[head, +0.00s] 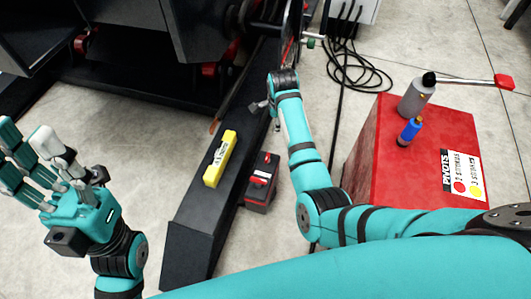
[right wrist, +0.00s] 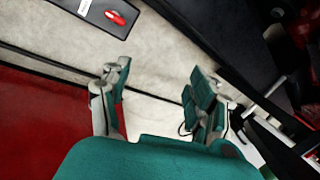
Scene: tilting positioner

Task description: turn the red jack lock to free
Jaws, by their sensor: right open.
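A small red lever (right wrist: 116,18) lies on a dark panel with a white label at the top of the right wrist view; I cannot tell for certain that it is the jack lock. A small black-and-red box (head: 261,182) with a white label stands on the floor beside the dark beam in the head view. My right gripper (head: 266,113) is above the floor beyond this box, partly hidden by its own wrist. In the right wrist view its fingers (right wrist: 160,78) are spread and empty, apart from the red lever. My left gripper (head: 45,165) is at the left with its fingers spread, empty.
A yellow level (head: 220,158) lies on the dark beam (head: 198,225). Black cables (head: 355,70) lie on the floor behind. Dark machinery fills the upper left.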

